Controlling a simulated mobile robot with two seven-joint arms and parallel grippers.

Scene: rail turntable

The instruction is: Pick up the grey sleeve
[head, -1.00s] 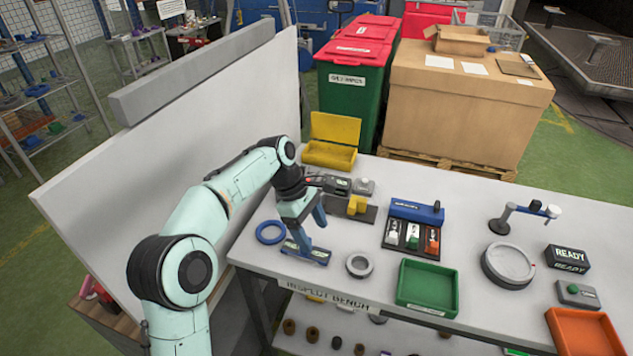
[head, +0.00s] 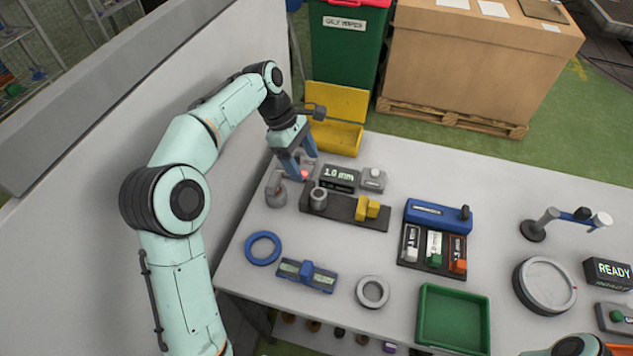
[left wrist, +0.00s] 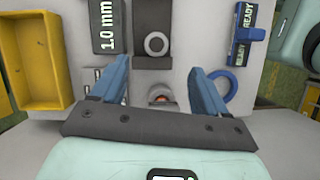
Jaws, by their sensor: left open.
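The grey sleeve (head: 318,198), a short hollow cylinder, stands on the left end of a dark fixture (head: 343,210) with a yellow block (head: 367,208). In the left wrist view the sleeve (left wrist: 155,45) shows its round opening, beyond the fingertips. My left gripper (head: 295,176) is open and empty, pointing down just left of and behind the sleeve in the head view. In the left wrist view a small grey holder (left wrist: 162,97) with an orange-red spot lies between the open fingers (left wrist: 160,78). My right gripper is not in view.
Near the gripper are the small grey holder (head: 275,190), a 1.0 mm display (head: 341,177) and a yellow open box (head: 337,135). A green tray (head: 453,318) stands right.

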